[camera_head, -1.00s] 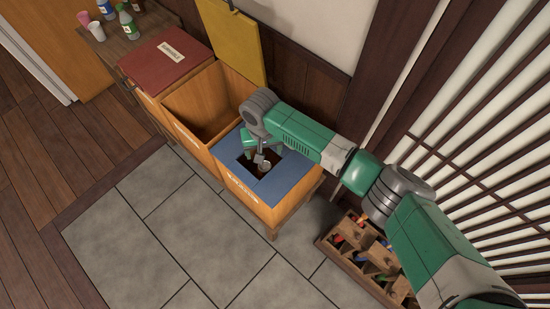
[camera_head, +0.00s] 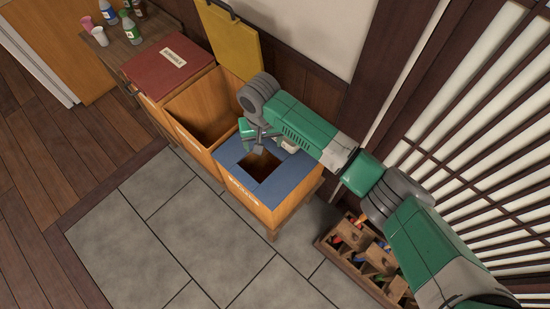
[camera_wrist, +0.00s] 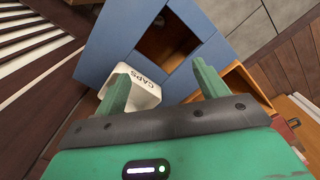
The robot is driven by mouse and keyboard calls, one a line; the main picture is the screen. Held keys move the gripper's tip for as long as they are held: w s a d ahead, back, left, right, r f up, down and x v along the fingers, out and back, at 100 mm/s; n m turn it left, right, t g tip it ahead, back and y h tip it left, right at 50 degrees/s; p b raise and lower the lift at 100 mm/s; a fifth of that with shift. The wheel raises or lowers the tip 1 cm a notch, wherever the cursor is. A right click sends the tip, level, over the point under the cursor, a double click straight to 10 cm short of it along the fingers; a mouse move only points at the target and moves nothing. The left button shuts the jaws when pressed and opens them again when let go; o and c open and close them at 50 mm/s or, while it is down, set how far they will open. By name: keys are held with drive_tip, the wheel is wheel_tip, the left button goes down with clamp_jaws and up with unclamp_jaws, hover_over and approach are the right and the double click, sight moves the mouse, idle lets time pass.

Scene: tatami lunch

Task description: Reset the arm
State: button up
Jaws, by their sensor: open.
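My gripper (camera_head: 258,149) is open and empty above the blue-topped bin (camera_head: 222,155). In the wrist view, its two green fingers (camera_wrist: 165,85) stand wide apart with nothing held between them. The blue lid (camera_wrist: 118,30) has a square dark opening (camera_wrist: 160,40) beyond the fingertips. A greyish thing shows dimly inside the opening, too dark to identify. A white container marked CAPS (camera_wrist: 147,92) sits at the lid's edge, partly hidden behind the left finger.
Beside the blue-topped bin stand an open wooden bin (camera_head: 185,105) with a raised yellow lid (camera_head: 230,40) and a red-lidded bin (camera_head: 155,65). Bottles and cups (camera_head: 87,23) stand on a shelf at upper left. A divided wooden crate (camera_head: 345,262) lies below my arm. Grey floor tiles are clear.

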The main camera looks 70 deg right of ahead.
idle(0.4)
drive_tip(key=w+a+r+n+t+h, duration=0.1)
drive_tip(key=w+a+r+n+t, duration=0.1)
drive_tip(key=w+a+r, duration=0.35)
drive_tip(key=w+a+r+n+t, duration=0.1)
drive_tip(key=w+a+r+t, duration=0.1)
drive_tip(key=w, duration=0.6)
drive_tip(key=w+a+r+n+t+y, duration=0.1)
drive_tip(key=w+a+r+n+t, duration=0.35)
drive_tip(key=a+r, duration=0.75)
drive_tip(key=w+a+r+n+t, duration=0.2)
drive_tip(key=w+a+r+t, duration=0.55)
drive_tip(key=r, duration=0.65)
drive_tip(key=s+a+r+n+t+y, duration=0.1)
drive_tip(key=s+a+r+t, duration=0.15)
drive_tip(key=a+r, duration=0.45)
drive_tip(key=s+a+r+n+t, duration=0.25)
drive_tip(key=a+r, duration=0.25)
drive_tip(key=r, duration=0.4)
drive_tip(key=s+a+r+t+h+p, duration=0.1)
drive_tip(key=s+a+r+t+p, duration=0.2)
drive_tip(key=s+r, duration=0.95)
wheel_tip(320, 180, up, 31)
drive_tip(key=t+p, duration=0.1)
drive_tip(key=p, duration=3)
drive_tip(key=shift+d, duration=0.4)
